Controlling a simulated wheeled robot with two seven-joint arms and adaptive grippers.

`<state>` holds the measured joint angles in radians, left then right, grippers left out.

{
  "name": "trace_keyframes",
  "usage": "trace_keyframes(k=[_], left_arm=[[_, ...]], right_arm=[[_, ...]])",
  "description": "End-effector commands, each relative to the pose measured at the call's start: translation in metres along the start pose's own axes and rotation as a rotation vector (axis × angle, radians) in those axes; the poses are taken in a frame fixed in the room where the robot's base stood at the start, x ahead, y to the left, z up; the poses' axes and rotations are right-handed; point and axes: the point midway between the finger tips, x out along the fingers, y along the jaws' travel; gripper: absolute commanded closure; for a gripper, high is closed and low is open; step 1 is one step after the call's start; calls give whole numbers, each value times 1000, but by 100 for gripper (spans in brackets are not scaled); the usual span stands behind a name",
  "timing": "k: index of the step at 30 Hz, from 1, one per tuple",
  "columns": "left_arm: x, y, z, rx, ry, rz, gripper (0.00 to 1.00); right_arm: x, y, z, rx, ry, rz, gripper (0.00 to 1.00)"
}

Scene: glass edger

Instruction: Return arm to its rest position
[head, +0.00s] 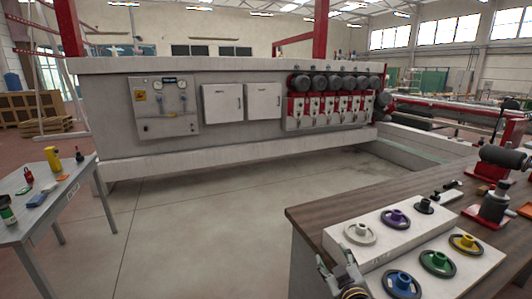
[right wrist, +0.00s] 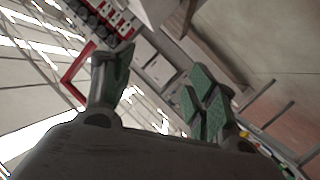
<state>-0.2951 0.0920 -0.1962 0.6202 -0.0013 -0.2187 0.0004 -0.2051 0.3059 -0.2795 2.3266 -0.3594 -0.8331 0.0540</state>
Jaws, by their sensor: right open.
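My right gripper (head: 338,268) shows at the bottom of the head view, beside the near left edge of the white panel with handwheels. In the right wrist view its green-padded fingers (right wrist: 157,82) are spread wide, with nothing held between them. That camera looks out over the hall, with the machine and the roof windows tilted in the picture. My left gripper is in neither view.
The white panel (head: 373,272) carries several coloured handwheels and lies on a brown bench (head: 310,216) at right. A grey table (head: 38,217) with small items stands at left. The long edging machine (head: 225,150) spans the back. Open floor (head: 200,230) lies between them.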

Motion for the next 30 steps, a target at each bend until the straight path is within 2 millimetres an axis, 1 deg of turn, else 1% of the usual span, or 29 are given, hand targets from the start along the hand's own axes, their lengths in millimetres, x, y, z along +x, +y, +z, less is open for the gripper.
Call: trace_keyframes(k=[1,3,5,6,8,12,15,18,21,24,30], left_arm=[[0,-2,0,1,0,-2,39],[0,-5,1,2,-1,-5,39],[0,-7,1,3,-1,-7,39],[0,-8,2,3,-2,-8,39],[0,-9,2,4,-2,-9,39],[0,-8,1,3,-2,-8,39],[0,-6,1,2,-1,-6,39],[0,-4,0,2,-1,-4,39],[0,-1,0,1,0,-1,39],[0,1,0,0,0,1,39],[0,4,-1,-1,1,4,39]], right_arm=[[-5,-4,16,26,-57,-15,42],[-12,-10,39,60,-138,-36,42],[-20,-16,58,88,-208,-56,42],[-26,-20,70,106,-256,-71,42],[-36,-25,88,131,-324,-91,42],[-63,-41,128,187,-486,-148,42],[-86,-53,153,224,-597,-191,42],[-106,-62,171,252,-686,-228,42],[-122,-69,184,271,-753,-257,42],[-136,-75,194,286,-809,-282,42],[-160,-84,208,311,-896,-324,42]])
